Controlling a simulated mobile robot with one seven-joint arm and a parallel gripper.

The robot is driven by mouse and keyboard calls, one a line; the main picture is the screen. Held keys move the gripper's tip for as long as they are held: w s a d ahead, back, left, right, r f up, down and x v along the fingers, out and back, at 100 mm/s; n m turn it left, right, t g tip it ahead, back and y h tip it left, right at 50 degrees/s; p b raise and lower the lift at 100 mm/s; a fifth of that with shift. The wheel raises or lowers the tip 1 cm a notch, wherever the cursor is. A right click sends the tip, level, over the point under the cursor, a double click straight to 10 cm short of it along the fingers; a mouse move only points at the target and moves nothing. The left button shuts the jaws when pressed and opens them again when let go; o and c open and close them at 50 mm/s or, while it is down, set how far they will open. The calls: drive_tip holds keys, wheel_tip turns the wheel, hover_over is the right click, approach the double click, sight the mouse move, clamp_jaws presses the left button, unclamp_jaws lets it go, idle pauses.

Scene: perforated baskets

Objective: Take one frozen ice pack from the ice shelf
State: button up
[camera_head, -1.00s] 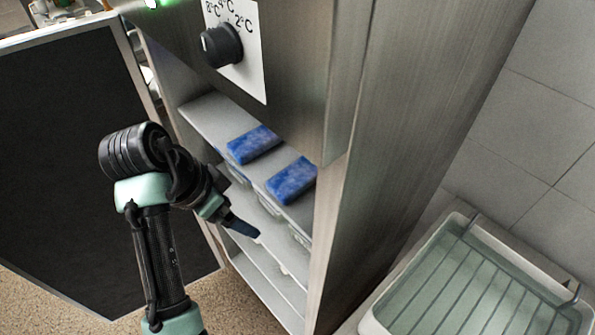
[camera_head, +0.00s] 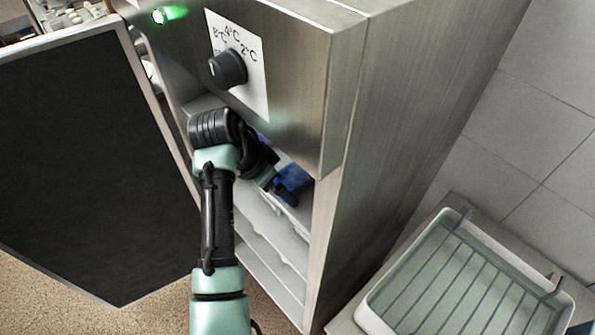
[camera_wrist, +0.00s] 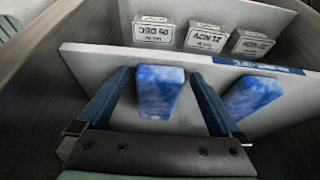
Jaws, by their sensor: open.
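In the wrist view, one blue and white ice pack (camera_wrist: 159,92) lies on the white ice shelf (camera_wrist: 90,52), between the two fingers of my open gripper (camera_wrist: 158,84). Gaps show between it and both fingers. A second blue ice pack (camera_wrist: 253,98) lies to the right, just outside the right finger and partly hidden by it. In the head view, my gripper (camera_head: 284,192) reaches into the open fridge by the right-hand ice pack (camera_head: 295,178). My arm hides most of the other one.
The fridge door (camera_head: 80,170) stands open at left. The fridge side panel (camera_head: 400,100) bounds the opening at right. Several date-labelled boxes (camera_wrist: 207,37) sit on another shelf. A tray with a wire rack (camera_head: 465,280) stands at lower right, its rack empty.

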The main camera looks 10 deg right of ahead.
drive_tip(key=c, duration=1.3)
drive_tip(key=shift+c, duration=0.9)
drive_tip(key=shift+r+b, duration=0.15)
drive_tip(key=shift+b, duration=0.3)
